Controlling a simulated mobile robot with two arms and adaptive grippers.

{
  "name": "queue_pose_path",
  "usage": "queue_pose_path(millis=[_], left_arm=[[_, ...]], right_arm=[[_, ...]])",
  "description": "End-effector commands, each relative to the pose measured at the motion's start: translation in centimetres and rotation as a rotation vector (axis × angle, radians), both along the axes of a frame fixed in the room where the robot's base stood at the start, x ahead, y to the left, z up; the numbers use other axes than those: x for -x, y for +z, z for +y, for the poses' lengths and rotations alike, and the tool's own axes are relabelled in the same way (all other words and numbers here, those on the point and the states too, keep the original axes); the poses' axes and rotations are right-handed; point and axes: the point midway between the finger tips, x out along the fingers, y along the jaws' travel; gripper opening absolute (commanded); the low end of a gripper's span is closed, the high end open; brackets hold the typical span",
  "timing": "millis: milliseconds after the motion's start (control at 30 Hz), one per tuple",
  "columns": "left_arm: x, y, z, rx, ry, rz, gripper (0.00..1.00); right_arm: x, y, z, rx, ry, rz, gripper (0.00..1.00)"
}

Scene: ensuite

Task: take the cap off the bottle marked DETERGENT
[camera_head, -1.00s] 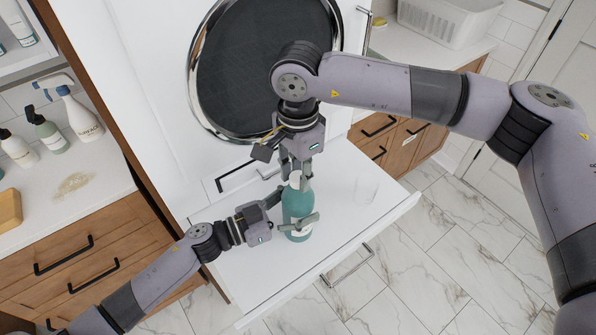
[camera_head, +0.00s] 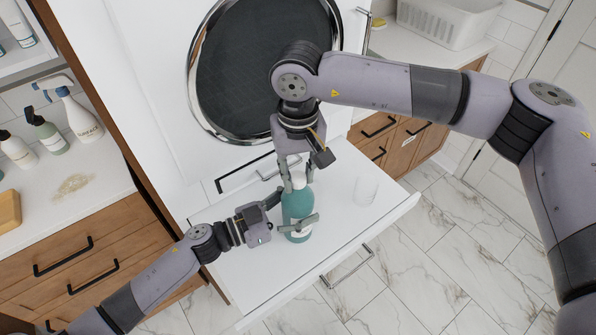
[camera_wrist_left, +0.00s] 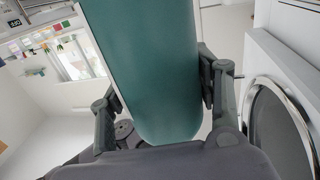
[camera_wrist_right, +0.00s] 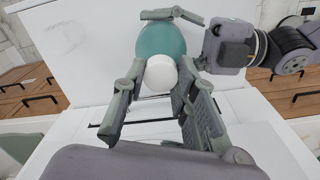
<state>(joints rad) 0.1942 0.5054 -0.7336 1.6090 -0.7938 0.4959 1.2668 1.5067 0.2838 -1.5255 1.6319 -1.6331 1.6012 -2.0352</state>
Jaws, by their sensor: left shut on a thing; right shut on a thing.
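A teal bottle (camera_head: 297,204) stands upright on the white pull-out surface (camera_head: 245,262); I cannot read its label. My left gripper (camera_head: 289,213) is shut around the bottle's body from the left. The left wrist view shows the teal body (camera_wrist_left: 150,75) between its fingers. My right gripper (camera_head: 297,176) points down from above and is shut on the white cap (camera_head: 299,181) at the bottle's top. In the right wrist view the round white cap (camera_wrist_right: 161,74) sits between the fingers, over the teal bottle. The cap is still at the bottle's mouth; whether it is loose I cannot tell.
A clear glass (camera_head: 366,188) stands to the right of the bottle. A round dark door (camera_head: 260,70) is behind. Spray and pump bottles (camera_head: 80,115) stand on the left counter, with a brownish stain (camera_head: 73,186). A white basket (camera_head: 448,20) is at the back right.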

Motion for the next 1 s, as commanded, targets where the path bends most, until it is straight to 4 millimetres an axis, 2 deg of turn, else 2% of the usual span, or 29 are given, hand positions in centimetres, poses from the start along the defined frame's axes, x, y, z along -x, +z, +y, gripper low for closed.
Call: queue_pose_path(millis=[367, 1000], left_arm=[[0.0, -0.1, 0.0, -0.001, -0.001, 0.0, 0.0], [0.0, -0.1, 0.0, 0.0, -0.001, 0.001, 0.0]], right_arm=[[0.0, 0.1, 0.0, 0.0, -0.002, -0.001, 0.0], [0.0, 2.1, 0.0, 0.0, -0.001, -0.001, 0.0]])
